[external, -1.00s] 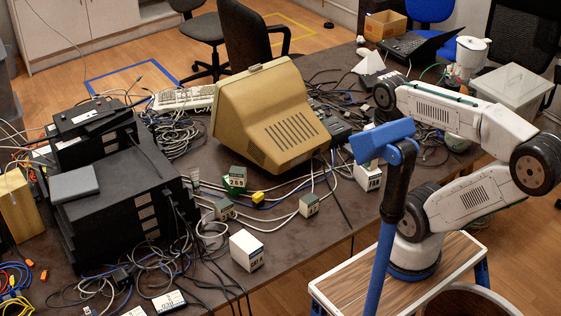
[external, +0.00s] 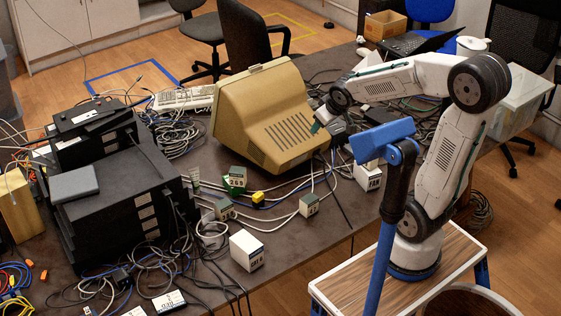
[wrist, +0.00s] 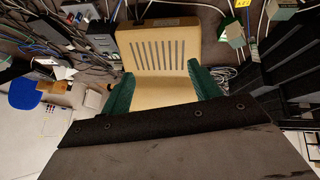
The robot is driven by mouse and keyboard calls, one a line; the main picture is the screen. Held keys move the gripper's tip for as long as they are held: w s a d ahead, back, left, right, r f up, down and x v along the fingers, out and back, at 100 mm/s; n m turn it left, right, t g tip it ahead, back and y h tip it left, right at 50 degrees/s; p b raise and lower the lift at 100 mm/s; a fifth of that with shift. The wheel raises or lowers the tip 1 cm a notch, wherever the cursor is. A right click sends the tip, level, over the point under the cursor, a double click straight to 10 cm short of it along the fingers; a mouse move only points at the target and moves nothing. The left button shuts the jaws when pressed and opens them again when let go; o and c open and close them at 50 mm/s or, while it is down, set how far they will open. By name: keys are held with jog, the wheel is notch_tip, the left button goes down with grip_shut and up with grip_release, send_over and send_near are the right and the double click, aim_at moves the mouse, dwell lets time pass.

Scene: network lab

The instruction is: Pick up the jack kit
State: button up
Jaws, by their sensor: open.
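I cannot tell for sure which item is the jack kit, because the labels are too small. Candidates are a white carton (external: 246,251) at the table's front, a white box (external: 367,178) right of the monitor, and small grey-green boxes (external: 309,205) (external: 224,209) (external: 237,177) in front of the monitor. My gripper (external: 320,124) is beside the monitor's upper right side, above the table. In the wrist view its green fingers (wrist: 160,88) are spread and empty, with the monitor's vented beige casing behind them. Small boxes (wrist: 232,34) (wrist: 282,8) show at that view's upper right.
The bulky beige monitor (external: 270,118) stands close to my gripper. Black equipment (external: 115,195) fills the table's left. Loose cables cover much of the table. A blue post-like fixture (external: 385,140) stands in the foreground before my arm. A laptop (external: 415,43) sits at the back.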

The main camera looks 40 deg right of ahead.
jog(key=w+a+f+n+t+y, duration=0.1)
jog(key=w+a+f+n+t, duration=0.2)
jog(key=w, duration=0.6)
jog(key=n+y, duration=0.4)
jog(key=y, duration=0.5)
send_over(233, 176)
jog(key=d, duration=0.4)
jog(key=f, duration=1.3)
jog(key=shift+a, duration=0.25)
jog(key=shift+s+a+f+y, duration=0.1)
jog(key=shift+a+f+y, duration=0.25)
jog(key=shift+f, duration=0.2)
notch_tip(233, 176, down, 4)
jog(key=shift+r, duration=0.1)
notch_tip(233, 176, down, 3)
jog(key=shift+r, duration=0.15)
jog(key=shift+x, duration=1.45)
jog(key=shift+r, duration=0.1)
